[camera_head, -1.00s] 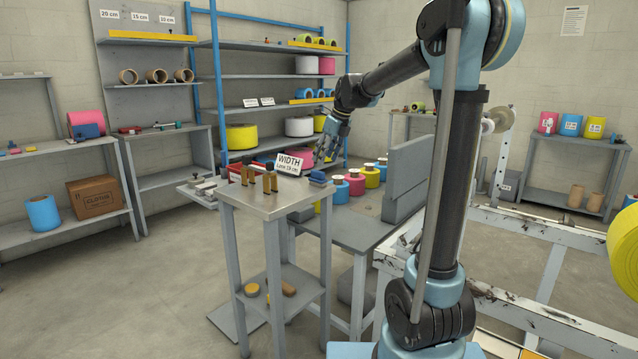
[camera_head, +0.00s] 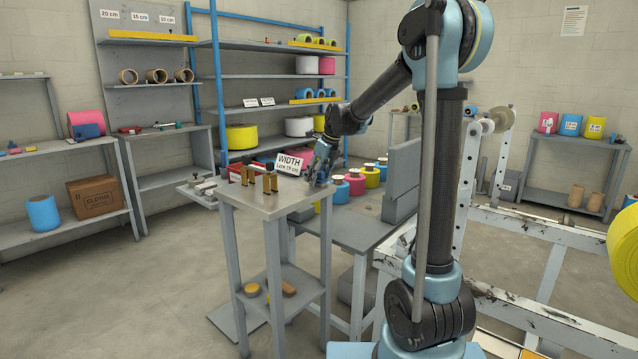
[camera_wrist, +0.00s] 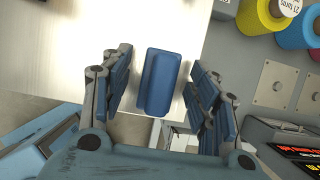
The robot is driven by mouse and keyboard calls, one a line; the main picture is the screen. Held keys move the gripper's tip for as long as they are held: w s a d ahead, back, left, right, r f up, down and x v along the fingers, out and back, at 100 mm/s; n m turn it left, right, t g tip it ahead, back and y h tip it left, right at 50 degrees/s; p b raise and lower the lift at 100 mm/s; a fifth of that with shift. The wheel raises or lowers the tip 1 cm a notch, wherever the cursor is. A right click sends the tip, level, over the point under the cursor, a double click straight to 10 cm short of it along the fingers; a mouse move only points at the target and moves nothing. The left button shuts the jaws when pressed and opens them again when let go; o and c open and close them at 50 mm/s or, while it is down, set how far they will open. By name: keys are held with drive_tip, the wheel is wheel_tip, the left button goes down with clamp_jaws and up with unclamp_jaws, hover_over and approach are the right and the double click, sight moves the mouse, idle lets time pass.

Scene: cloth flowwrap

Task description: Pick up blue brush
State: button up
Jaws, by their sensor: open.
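The blue brush (camera_wrist: 160,82) is a blue block with a raised ridge along its side. In the wrist view it lies on the pale metal top of the small stand (camera_wrist: 60,40), near its edge. My gripper (camera_wrist: 160,95) is open, with one finger on each side of the brush, apart from it as far as I can see. In the head view my gripper (camera_head: 319,174) is low over the right corner of the stand top (camera_head: 262,205) and mostly hides the brush there.
A width sign (camera_head: 290,163) stands just left of my gripper, behind two brown clamp-like pieces (camera_head: 269,182) on the stand. Colored rolls (camera_head: 372,177) and a grey upright panel (camera_head: 402,181) are on the lower table to the right. The stand's front top is clear.

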drive_tip(key=c, duration=1.2)
drive_tip(key=shift+r, duration=0.1)
drive_tip(key=shift+c, duration=0.2)
wheel_tip(320, 180, up, 10)
drive_tip(key=shift+f, duration=0.1)
drive_tip(key=o, duration=0.5)
drive_tip(key=c, duration=0.3)
drive_tip(key=shift+s, duration=0.1)
